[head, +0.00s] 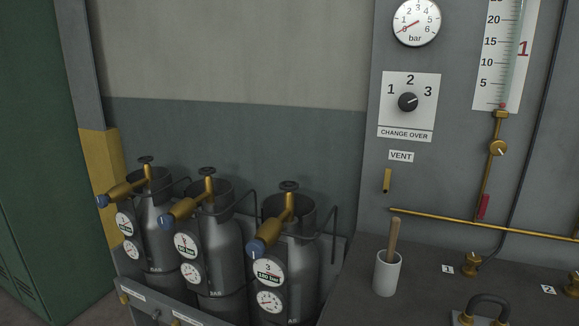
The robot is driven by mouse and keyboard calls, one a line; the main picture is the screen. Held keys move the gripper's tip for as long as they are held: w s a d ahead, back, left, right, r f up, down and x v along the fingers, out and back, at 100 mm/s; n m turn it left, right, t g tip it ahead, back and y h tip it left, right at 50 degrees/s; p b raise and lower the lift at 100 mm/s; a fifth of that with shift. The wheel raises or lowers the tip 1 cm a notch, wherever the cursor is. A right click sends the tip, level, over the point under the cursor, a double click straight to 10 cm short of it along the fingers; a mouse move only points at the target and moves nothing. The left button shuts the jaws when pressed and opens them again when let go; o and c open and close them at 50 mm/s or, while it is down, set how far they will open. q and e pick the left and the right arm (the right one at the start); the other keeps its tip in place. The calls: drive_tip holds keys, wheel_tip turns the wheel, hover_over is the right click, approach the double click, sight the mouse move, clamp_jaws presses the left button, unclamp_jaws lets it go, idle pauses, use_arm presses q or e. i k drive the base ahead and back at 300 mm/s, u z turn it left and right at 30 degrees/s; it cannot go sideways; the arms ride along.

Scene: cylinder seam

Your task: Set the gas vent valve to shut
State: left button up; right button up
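The gas vent valve (387,181) is a small brass lever on the grey panel, directly below a white VENT label (401,156). The lever stands upright. The picture does not show which position is marked shut. A thin brass pipe (460,221) runs across the panel below it. Neither of my grippers is in view.
A white cup (387,273) holding a wooden stick stands on the dark bench below the vent. Several gas cylinders (212,250) stand in a rack at left. A change-over knob (408,102) and a pressure gauge (416,22) sit above the vent.

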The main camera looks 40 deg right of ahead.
sight(386, 182)
drive_tip(key=u, duration=0.4)
drive_tip(key=i, duration=2.25)
drive_tip(key=z, duration=2.5)
